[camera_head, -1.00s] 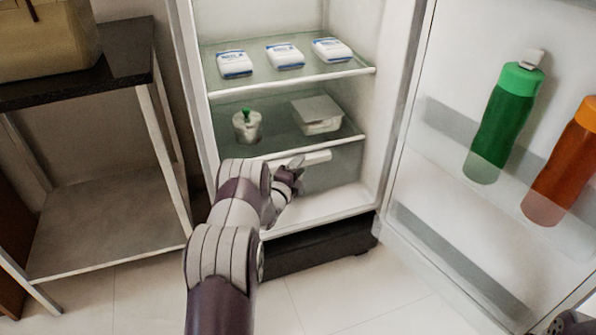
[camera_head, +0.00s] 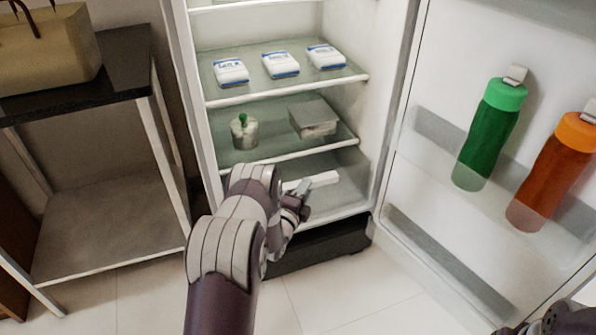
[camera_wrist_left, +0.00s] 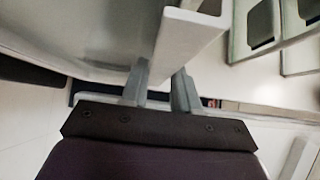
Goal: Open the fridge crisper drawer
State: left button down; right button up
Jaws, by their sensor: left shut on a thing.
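The crisper drawer is a translucent bin under the lowest glass shelf of the open fridge. Its white front bar (camera_head: 322,180) shows just right of my left gripper (camera_head: 300,200). My left gripper is shut on this bar. In the left wrist view, the white bar (camera_wrist_left: 188,42) runs between the two grey fingers of my left gripper (camera_wrist_left: 160,88). The drawer stands partly out from under the shelf, and my arm hides its left part. A dark part of my right arm shows at the lower right corner; its fingers cannot be made out.
The open fridge door (camera_head: 415,190) stands at the right, with a green bottle (camera_head: 488,135) and an orange bottle (camera_head: 552,170). White packs (camera_head: 281,65), a small pot (camera_head: 243,131) and a lidded box (camera_head: 314,119) sit on shelves above. A side table (camera_head: 125,62) stands left. The floor in front is clear.

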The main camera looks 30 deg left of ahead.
pick_arm(q)
jog(key=s+d+p, duration=0.2)
jog(key=s+d, duration=0.3)
jog(key=shift+d+f, duration=0.25)
jog(key=shift+d, duration=0.05)
jog(key=c, duration=1)
grip_release()
jog(key=s+p, duration=0.4)
jog(key=s, duration=0.8)
jog(key=shift+s+d, duration=0.3)
jog(key=shift+d, duration=0.15)
